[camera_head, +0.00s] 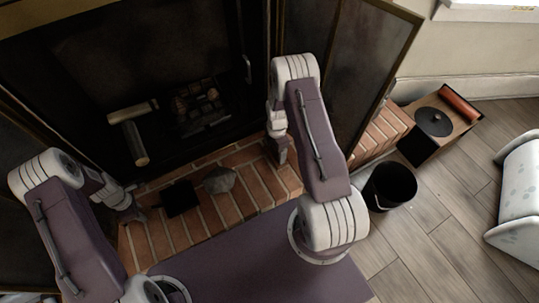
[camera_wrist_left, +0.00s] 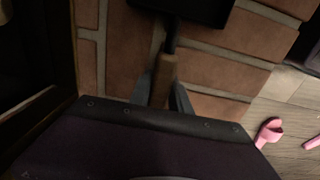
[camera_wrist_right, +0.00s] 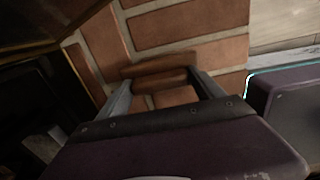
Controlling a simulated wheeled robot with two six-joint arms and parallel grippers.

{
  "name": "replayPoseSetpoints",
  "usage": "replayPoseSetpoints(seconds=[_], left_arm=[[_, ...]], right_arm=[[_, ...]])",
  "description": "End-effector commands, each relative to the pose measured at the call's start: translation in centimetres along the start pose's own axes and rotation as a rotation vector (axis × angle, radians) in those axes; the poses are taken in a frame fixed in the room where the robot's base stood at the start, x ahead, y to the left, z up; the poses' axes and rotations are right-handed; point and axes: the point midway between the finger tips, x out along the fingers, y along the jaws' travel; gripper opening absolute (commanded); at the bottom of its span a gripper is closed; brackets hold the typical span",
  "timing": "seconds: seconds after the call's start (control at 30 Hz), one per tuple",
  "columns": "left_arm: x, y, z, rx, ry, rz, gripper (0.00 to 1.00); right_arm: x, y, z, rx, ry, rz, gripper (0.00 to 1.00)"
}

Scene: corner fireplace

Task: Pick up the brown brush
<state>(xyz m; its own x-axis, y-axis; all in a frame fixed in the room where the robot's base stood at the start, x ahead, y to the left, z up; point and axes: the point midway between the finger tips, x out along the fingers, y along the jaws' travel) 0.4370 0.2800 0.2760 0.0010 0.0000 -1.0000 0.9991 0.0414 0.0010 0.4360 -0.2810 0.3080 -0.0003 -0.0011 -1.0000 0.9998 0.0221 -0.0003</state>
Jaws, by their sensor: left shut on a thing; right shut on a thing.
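My right gripper (camera_head: 281,158) points down at the brick hearth. In the right wrist view its fingers (camera_wrist_right: 165,84) are apart with a brown wooden piece (camera_wrist_right: 160,72) between them, which looks like the brown brush; its bristles are not visible. In the head view my right gripper hides this piece. My left gripper (camera_head: 133,213) is low at the hearth's left end. In the left wrist view its fingers (camera_wrist_left: 165,90) are shut on a wooden handle (camera_wrist_left: 166,70). A dark neck joins that handle to a flat black shovel (camera_head: 180,197) over the bricks.
A grey rounded object (camera_head: 219,180) lies on the brick hearth (camera_head: 255,190) between my grippers. The fireplace with logs (camera_head: 128,113) is behind. A black bucket (camera_head: 390,187) stands on the floor at right. Pink slippers (camera_wrist_left: 268,132) lie on the floor.

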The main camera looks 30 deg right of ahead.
Motion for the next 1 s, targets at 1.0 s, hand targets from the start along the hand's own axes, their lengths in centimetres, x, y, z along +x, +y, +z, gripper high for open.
replayPoseSetpoints(seconds=[1.0], left_arm=[[0.0, 0.0, 0.0, 0.0, 0.0, 0.001, 0.0]], right_arm=[[-10.1, 0.0, 0.0, 0.0, 0.001, 0.0, 0.52]])
